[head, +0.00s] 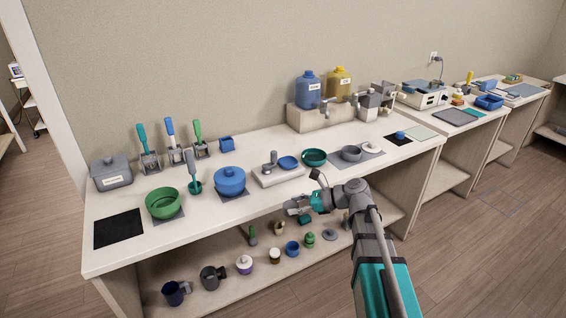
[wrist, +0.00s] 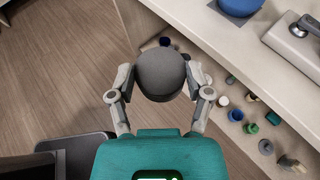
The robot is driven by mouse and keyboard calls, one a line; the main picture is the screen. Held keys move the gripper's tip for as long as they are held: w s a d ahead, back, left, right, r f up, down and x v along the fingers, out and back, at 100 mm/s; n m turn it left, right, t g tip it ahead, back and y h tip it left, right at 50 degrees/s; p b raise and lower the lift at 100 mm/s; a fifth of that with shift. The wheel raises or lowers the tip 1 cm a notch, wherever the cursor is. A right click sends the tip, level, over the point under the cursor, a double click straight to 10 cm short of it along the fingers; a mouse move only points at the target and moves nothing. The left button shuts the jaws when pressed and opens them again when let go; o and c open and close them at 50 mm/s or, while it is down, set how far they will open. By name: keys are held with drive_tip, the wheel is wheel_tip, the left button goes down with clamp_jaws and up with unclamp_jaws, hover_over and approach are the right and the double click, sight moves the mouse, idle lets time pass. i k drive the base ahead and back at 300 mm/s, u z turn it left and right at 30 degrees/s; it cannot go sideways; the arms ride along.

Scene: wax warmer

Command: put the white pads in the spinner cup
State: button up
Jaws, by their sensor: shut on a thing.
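My gripper (head: 297,206) is in front of the long counter, out past its front edge. In the wrist view the fingers (wrist: 160,90) are shut on a dark grey round thing (wrist: 160,70), seen from one side only; I cannot tell what it is. A small white item (head: 371,146), possibly the white pads, lies on a grey mat (head: 374,158) beside a grey bowl (head: 351,153). I cannot tell for certain which thing is the spinner cup. A pale device (head: 278,174) with a grey knob and a blue dish (head: 288,162) stands mid-counter.
A green bowl (head: 164,203), a blue pot (head: 230,181) and a teal bowl (head: 314,157) stand on the counter. A black mat (head: 119,228) at the left is bare.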

sight(288, 164)
drive_tip(key=i, duration=0.85)
drive_tip(key=z, duration=0.05)
